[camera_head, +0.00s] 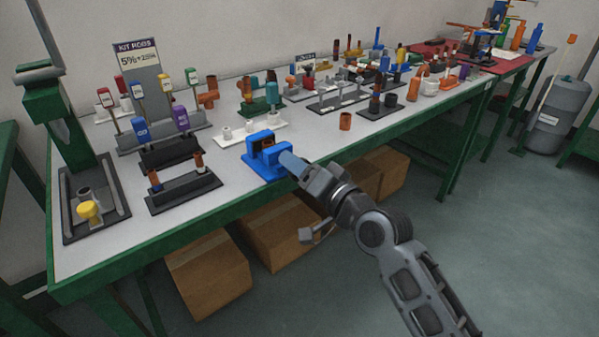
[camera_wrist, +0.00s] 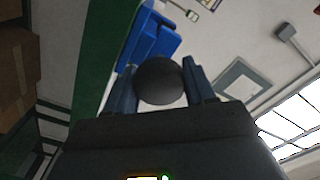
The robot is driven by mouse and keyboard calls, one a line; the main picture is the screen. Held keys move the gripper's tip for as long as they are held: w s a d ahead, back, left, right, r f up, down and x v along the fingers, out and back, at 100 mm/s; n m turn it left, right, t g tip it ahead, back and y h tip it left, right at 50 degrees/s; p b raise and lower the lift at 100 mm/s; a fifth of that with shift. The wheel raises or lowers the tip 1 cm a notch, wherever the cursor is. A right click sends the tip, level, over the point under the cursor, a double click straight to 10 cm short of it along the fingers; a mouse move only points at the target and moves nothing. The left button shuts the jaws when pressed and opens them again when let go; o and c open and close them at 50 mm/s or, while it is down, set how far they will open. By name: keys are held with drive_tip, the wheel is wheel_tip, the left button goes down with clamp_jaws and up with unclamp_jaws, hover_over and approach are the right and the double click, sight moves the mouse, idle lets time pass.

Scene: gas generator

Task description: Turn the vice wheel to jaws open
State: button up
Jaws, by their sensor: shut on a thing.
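The blue vice (camera_head: 260,146) stands at the front edge of the workbench. It also shows in the wrist view (camera_wrist: 152,40), behind the wheel. The vice wheel (camera_wrist: 160,82) is a dark round shape in the wrist view, between my two blue fingers. My gripper (camera_head: 287,161) reaches the vice from the front right; it also shows in the wrist view (camera_wrist: 162,88), shut on the wheel. In the head view my gripper hides the wheel. The vice jaws are too small to judge how wide they stand.
The grey-topped workbench (camera_head: 85,258) has a green front edge. A black rack (camera_head: 183,192) stands left of the vice, and a white holder (camera_head: 250,135) is behind it. An orange-brown cup (camera_head: 345,121) is to the right. Cardboard boxes (camera_head: 210,272) sit below.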

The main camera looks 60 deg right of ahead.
drive_tip(key=n+b, duration=0.1)
drive_tip(key=n, duration=0.3)
drive_tip(key=shift+n, duration=0.3)
drive_tip(key=n+b, duration=0.1)
drive_tip(key=n, duration=0.2)
drive_tip(key=shift+n, duration=0.4)
drive_tip(key=n, duration=0.3)
drive_tip(key=shift+a+r, duration=0.1)
drive_tip(key=shift+n+p, duration=0.6)
drive_tip(key=shift+n, duration=1.4)
drive_tip(key=o, duration=1)
drive_tip(key=shift+c, duration=0.2)
